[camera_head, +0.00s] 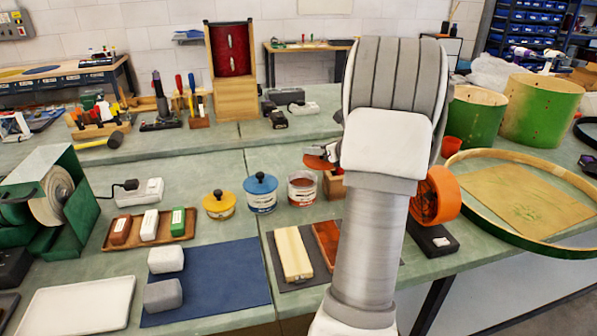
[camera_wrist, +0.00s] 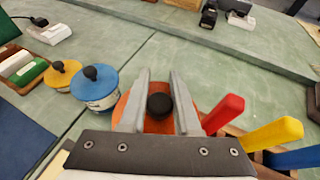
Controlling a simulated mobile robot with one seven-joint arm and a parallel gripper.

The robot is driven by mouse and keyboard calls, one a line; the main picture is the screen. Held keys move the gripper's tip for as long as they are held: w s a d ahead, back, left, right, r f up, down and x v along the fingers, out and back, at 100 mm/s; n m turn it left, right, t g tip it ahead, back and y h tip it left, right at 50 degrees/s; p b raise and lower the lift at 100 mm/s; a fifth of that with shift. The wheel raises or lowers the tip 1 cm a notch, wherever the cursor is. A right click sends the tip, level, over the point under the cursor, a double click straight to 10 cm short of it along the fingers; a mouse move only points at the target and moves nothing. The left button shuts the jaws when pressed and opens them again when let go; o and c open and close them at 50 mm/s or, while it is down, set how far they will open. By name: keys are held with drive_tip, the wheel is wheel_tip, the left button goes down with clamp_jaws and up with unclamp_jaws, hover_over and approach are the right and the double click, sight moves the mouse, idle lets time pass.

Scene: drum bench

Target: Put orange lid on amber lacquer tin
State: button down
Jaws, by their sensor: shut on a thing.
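The orange lid (camera_wrist: 158,125) has a black knob (camera_wrist: 160,106) that sits between the two fingers of my gripper (camera_wrist: 160,104). My gripper is shut on this knob. In the head view the orange lid (camera_head: 318,163) shows at my gripper (camera_head: 322,153), raised above and slightly right of an open tin. This open tin, which I take as the amber lacquer tin (camera_head: 302,194), stands upright with a pale label and a reddish-brown inside. In the wrist view I cannot make it out; the lid and gripper cover that area.
A blue-lidded tin (camera_head: 261,196) and a yellow-lidded tin (camera_head: 219,206) stand left of the open tin. A wooden holder (camera_head: 333,186) is close on its right; red, yellow and blue handles (camera_wrist: 272,134) rise beside my gripper. A blue mat (camera_head: 215,285) lies in front.

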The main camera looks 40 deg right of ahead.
drive_tip(key=shift+w+a+f+b, duration=0.2)
drive_tip(key=shift+w+f+b, duration=0.1)
drive_tip(key=shift+w+f, duration=0.8)
drive_tip(key=shift+w+a+f+b, duration=0.3)
drive_tip(key=shift+w+f, duration=0.55)
drive_tip(key=shift+f, duration=0.6)
drive_tip(key=shift+w+a+f+b, duration=0.15)
drive_tip(key=shift+w+f+b, duration=0.2)
drive_tip(key=shift+w+f, duration=0.75)
drive_tip(key=shift+s+f, duration=0.15)
drive_tip(key=shift+f, duration=0.05)
drive_tip(key=shift+f, duration=0.15)
drive_tip(key=c, duration=0.6)
unclamp_jaws()
drive_tip(key=shift+c, duration=0.2)
